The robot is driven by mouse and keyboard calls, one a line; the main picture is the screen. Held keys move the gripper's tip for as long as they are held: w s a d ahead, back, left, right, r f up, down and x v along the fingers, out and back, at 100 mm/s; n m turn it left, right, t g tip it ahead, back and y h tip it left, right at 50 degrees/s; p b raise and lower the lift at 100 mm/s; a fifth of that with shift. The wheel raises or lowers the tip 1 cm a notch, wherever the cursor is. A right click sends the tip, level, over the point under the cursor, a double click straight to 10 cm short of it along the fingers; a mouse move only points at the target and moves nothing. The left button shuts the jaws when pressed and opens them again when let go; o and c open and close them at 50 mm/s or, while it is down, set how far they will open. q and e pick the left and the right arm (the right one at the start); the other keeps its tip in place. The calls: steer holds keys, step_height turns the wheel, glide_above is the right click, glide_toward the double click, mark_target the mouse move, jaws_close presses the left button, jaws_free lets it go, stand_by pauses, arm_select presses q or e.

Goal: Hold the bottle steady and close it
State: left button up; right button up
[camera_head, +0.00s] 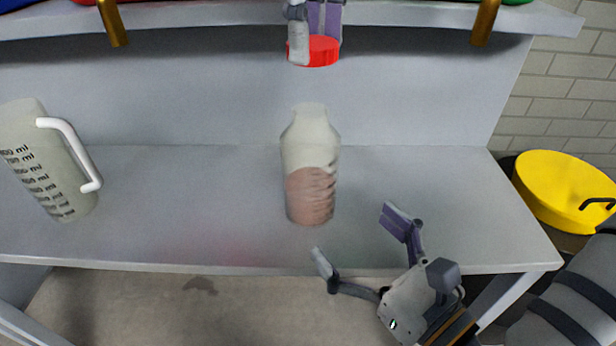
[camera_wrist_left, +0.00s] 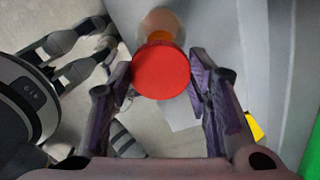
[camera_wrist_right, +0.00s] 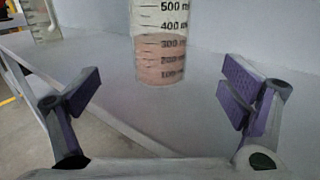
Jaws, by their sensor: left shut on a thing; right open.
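A clear bottle (camera_head: 310,170) stands upright and uncapped on the grey table, with pinkish content in its lower half. In the right wrist view the bottle (camera_wrist_right: 160,55) shows ml marks, and its top is cut off. My left gripper (camera_head: 314,46) is shut on a red lid (camera_head: 322,53) and holds it in the air above and behind the bottle in the head view. The lid (camera_wrist_left: 161,72) sits between both fingers in the left wrist view. My right gripper (camera_head: 360,243) is open and empty at the table's front edge, in front and to the right of the bottle, apart from it.
A measuring jug (camera_head: 45,165) with a white handle stands on the table at the left. A shelf (camera_head: 210,15) runs above the back of the table. A yellow container (camera_head: 565,190) stands beyond the right edge. The table around the bottle is clear.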

arm_select(q)
steer(key=shift+w, duration=0.1)
arm_select(e)
steer(key=x, duration=1.2)
arm_select(q)
steer(key=shift+f, duration=0.15)
arm_select(e)
steer(key=c, duration=1.8)
arm_select(q)
glide_above(310, 110)
steer(key=shift+f, duration=2.4)
steer(key=shift+f, duration=0.9)
steer(key=shift+f, duration=0.55)
